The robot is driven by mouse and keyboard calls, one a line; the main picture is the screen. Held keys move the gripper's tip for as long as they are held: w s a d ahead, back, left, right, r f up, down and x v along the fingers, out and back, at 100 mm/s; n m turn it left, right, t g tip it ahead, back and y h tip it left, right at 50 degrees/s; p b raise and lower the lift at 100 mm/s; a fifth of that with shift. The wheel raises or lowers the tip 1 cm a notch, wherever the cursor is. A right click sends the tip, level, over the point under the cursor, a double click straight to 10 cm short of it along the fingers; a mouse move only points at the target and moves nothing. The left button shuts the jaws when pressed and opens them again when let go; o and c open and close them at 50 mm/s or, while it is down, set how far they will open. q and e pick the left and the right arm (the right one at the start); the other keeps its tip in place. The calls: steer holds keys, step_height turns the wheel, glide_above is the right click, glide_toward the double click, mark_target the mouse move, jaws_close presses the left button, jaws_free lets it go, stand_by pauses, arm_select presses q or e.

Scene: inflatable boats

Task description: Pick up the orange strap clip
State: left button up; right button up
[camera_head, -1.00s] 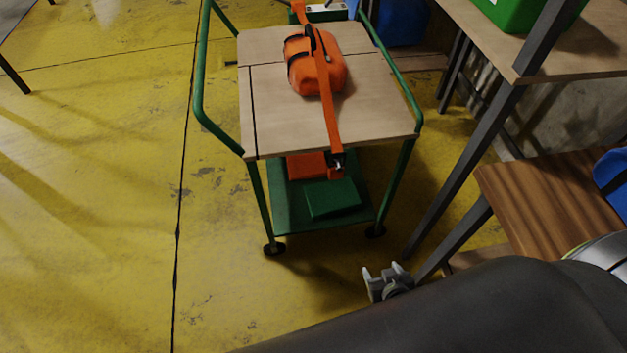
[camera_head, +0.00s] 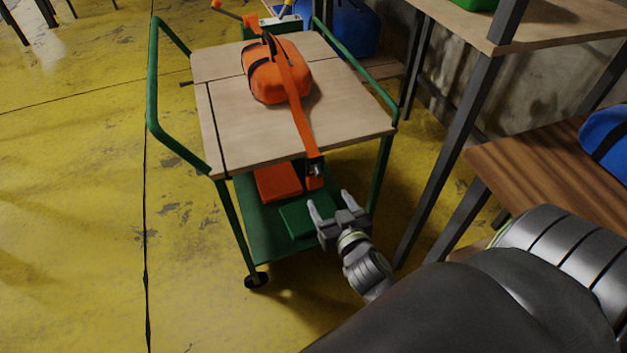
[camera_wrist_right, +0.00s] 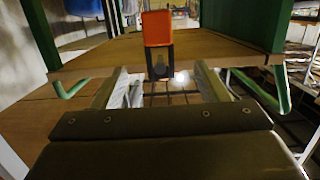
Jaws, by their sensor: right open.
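The orange strap clip (camera_head: 316,170) hangs at the end of an orange strap (camera_head: 300,118) over the front edge of the cart's wooden top. It has a dark buckle part with orange above and below. In the right wrist view the clip (camera_wrist_right: 159,62) hangs in the middle, ahead of the finger gap. My right gripper (camera_head: 330,202) is open and empty, just below and slightly right of the clip in the head view. In the right wrist view its two fingers (camera_wrist_right: 166,88) stand apart, with no contact visible. My left gripper is not in view.
The cart (camera_head: 245,130) has green rails and an orange bag (camera_head: 276,80) on top. Orange (camera_head: 277,182) and green (camera_head: 305,218) boxes lie on its lower shelf. A dark-legged table (camera_head: 540,25) and a brown bench (camera_head: 540,165) stand right.

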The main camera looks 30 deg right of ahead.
mark_target(320, 185)
steer(key=x, duration=0.7)
steer(key=shift+w+d+f, duration=0.1)
steer(key=shift+w+d, duration=0.05)
steer(key=shift+w, duration=0.1)
steer(key=x, duration=0.4)
steer(key=shift+f+b, duration=0.2)
steer(key=shift+b, duration=0.2)
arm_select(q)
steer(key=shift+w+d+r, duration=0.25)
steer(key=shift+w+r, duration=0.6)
arm_select(e)
steer(key=shift+d, duration=0.1)
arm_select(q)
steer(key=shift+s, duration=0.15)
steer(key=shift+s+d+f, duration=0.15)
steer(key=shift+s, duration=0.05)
arm_select(e)
steer(key=c, duration=1.1)
